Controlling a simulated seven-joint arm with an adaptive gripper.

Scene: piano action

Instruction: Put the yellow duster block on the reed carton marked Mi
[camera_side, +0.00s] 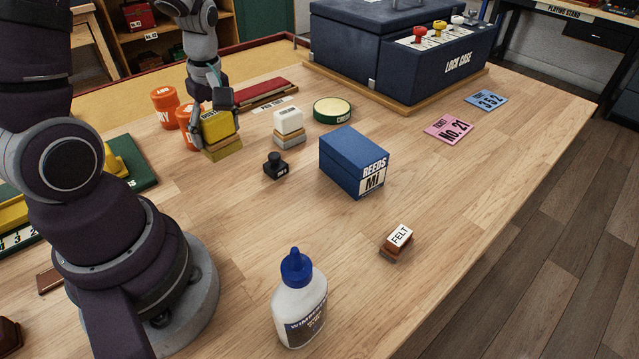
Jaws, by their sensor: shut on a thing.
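The yellow duster block (217,129) is at the upper left of the side view, with a darker olive-yellow layer beneath it. I cannot tell whether that layer is part of it or whether it touches the table. My gripper (214,117) is above it, shut on its upper part, with the fingers at its sides and partly hiding its top. The blue reed carton (347,158) marked REEDS Mi stands on the table to the right of the gripper. Its flat blue top is bare.
A white block (288,122) on a tan and grey base, a black stamp (275,166) and a round green-rimmed tin (332,110) stand between gripper and carton. Orange pots (165,102) are left of the gripper. A glue bottle (299,301) and FELT block (396,245) stand nearer the camera.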

